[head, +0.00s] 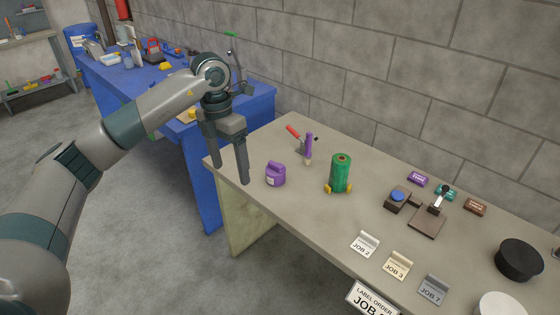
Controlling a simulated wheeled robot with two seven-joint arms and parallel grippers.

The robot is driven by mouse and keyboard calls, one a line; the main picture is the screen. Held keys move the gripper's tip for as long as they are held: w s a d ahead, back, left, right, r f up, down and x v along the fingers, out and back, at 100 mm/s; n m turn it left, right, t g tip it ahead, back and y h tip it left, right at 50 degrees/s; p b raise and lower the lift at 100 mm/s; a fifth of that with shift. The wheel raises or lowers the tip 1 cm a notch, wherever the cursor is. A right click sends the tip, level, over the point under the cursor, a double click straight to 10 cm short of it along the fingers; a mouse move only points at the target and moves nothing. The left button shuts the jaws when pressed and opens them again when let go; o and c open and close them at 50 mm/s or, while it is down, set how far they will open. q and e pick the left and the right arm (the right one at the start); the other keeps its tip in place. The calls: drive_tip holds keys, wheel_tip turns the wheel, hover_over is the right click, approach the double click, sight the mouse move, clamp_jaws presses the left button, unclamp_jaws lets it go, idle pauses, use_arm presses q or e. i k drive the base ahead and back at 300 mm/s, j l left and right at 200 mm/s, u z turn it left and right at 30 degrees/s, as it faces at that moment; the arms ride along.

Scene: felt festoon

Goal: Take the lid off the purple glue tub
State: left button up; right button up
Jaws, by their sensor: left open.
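The fingers appear apart from the tub. My right gripper is not in view.
On the beige table (305,215), a purple-handled brush (308,148), red-handled tool (294,132) and green spool (340,173) stand or lie behind and right of the tub. Job cards (397,264) and a black bowl (519,259) are farther right. A cluttered blue bench (252,100) is behind.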

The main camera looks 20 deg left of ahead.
sight(274, 169)
drive_tip(key=i, duration=1.15)
